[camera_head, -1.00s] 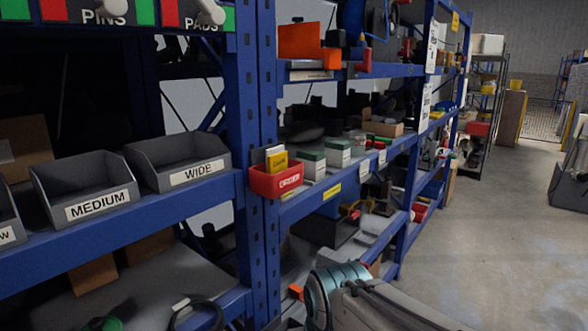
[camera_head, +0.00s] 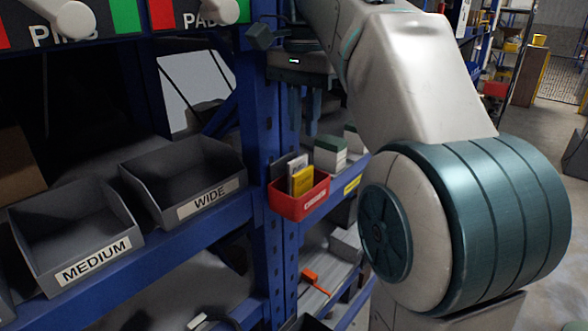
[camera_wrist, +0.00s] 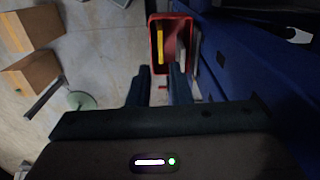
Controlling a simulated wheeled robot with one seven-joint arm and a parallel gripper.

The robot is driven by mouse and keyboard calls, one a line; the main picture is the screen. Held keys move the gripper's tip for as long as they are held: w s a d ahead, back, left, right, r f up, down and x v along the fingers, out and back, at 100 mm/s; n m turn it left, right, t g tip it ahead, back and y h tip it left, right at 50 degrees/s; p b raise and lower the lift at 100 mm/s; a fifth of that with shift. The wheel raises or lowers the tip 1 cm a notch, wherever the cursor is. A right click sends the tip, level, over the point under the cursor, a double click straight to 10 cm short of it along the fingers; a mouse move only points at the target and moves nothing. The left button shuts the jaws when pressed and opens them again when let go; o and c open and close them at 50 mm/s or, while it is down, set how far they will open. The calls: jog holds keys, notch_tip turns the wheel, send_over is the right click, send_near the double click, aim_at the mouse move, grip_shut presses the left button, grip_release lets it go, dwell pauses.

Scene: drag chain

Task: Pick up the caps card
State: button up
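A small red box (camera_head: 300,208) hangs at the blue rack's upright and holds several upright cards. A yellow card (camera_head: 302,180) stands in front, with a white card (camera_head: 296,165) and a dark card (camera_head: 280,168) behind it. I cannot read which one is the caps card. My gripper (camera_head: 307,125) points down above the box, its fingers apart and empty. In the wrist view, my open gripper (camera_wrist: 159,88) shows below the red box (camera_wrist: 153,55), with the yellow card (camera_wrist: 159,42) and a pale card (camera_wrist: 181,50) inside it.
Grey bins labelled MEDIUM (camera_head: 75,235) and WIDE (camera_head: 185,185) stand on the shelf to the left. White-and-green boxes (camera_head: 329,155) stand right of the red box. The blue upright (camera_head: 257,110) is close beside my gripper. Open floor lies at the far right.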

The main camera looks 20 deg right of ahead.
jog(key=r, duration=0.2)
send_over(303, 170)
jog(key=shift+m, duration=0.3)
notch_tip(303, 170, down, 7)
jog(key=shift+a+b, duration=0.15)
jog(key=shift+b, duration=0.2)
jog(key=shift+f, duration=2.7)
grip_shut()
